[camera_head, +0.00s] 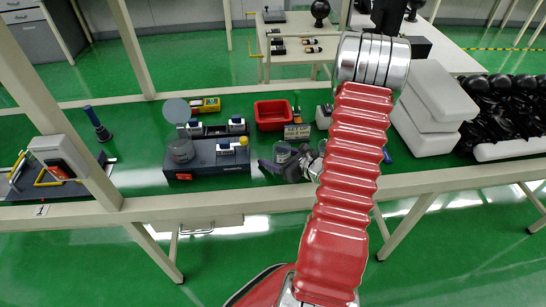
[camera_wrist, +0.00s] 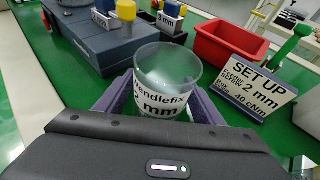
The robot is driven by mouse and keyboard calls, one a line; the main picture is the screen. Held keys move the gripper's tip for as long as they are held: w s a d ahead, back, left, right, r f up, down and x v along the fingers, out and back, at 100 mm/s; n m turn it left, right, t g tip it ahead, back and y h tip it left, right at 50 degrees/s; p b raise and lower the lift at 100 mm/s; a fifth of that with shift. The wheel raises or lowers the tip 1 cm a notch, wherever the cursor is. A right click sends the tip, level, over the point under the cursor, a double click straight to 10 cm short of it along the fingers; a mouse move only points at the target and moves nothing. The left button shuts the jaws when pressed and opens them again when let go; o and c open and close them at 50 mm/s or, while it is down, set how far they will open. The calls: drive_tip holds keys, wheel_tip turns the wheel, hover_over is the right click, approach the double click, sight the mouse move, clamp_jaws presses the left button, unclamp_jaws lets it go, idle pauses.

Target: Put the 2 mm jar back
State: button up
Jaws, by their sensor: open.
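The 2 mm jar (camera_wrist: 160,104) is a clear open-topped cup with a white label that reads "2 mm". In the wrist view it stands upright between the two grey-purple fingers of my gripper (camera_wrist: 158,112). The jaws are open around it, one finger on each side; whether either touches it I cannot tell. In the head view the jar (camera_head: 282,151) shows at the far side of my gripper (camera_head: 286,163), low over the green bench. Its base is hidden in the wrist view.
A "SET UP 2 mm" sign (camera_wrist: 258,86) stands right of the jar, with a red bin (camera_wrist: 228,46) behind. A blue-grey device (camera_head: 207,155) bearing another clear jar (camera_head: 181,150) is at the left. White boxes (camera_head: 432,110) stand at the right. Green bench shows between device and gripper.

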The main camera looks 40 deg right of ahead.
drive_tip(key=shift+r, duration=0.15)
drive_tip(key=v, duration=1)
drive_tip(key=shift+s+d+r, duration=0.1)
drive_tip(key=shift+s+r, duration=0.05)
drive_tip(key=shift+s, duration=0.1)
drive_tip(key=shift+s+r, duration=0.25)
drive_tip(key=shift+s, duration=0.45)
drive_tip(key=shift+f, duration=0.1)
